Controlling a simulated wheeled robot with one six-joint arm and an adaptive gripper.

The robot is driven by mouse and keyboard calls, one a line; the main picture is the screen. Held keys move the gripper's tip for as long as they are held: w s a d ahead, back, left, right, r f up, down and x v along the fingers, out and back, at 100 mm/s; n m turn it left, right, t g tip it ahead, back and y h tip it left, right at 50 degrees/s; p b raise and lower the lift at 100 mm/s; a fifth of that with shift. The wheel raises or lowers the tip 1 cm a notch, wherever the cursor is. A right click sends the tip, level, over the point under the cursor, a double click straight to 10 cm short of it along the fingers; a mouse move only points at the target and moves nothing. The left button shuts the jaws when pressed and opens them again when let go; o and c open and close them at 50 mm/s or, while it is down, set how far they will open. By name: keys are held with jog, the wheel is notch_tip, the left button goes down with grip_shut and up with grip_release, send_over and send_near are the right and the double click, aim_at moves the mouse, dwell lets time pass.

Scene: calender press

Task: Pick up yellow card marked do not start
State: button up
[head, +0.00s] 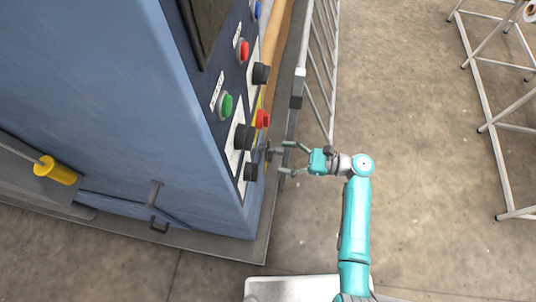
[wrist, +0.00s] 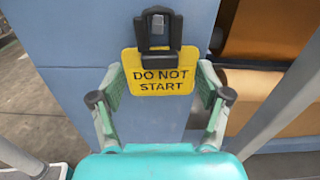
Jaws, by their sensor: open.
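The yellow card (wrist: 160,82) reads DO NOT START in black letters and faces the wrist camera. A black clip or holder (wrist: 158,38) covers its upper middle, against the blue cabinet. My gripper (wrist: 160,92) is open, with one finger on each side of the card. A gap to the fingers shows on the left; on the right the finger is very near the card's edge. In the head view my gripper (head: 284,158) is at the cabinet's right side. I cannot make out the card clearly there.
The blue cabinet (head: 110,90) carries a green button (head: 226,104), red buttons and black knobs near my gripper. A metal railing (head: 322,60) stands just behind it. A copper-coloured roll (wrist: 265,100) lies to the right. Open floor (head: 420,170) extends to the right, before a metal frame (head: 485,105).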

jog(key=shift+w+a, duration=0.2)
jog(key=shift+a, duration=1)
jog(key=c, duration=1.1)
jog(key=shift+r, duration=0.1)
jog(key=shift+r, duration=0.55)
jog(key=s+d, duration=0.1)
jog(key=d, duration=0.8)
jog(key=s+d, duration=0.2)
jog(key=d, duration=0.6)
jog(key=shift+s+d, duration=0.25)
jog(key=shift+d, duration=0.1)
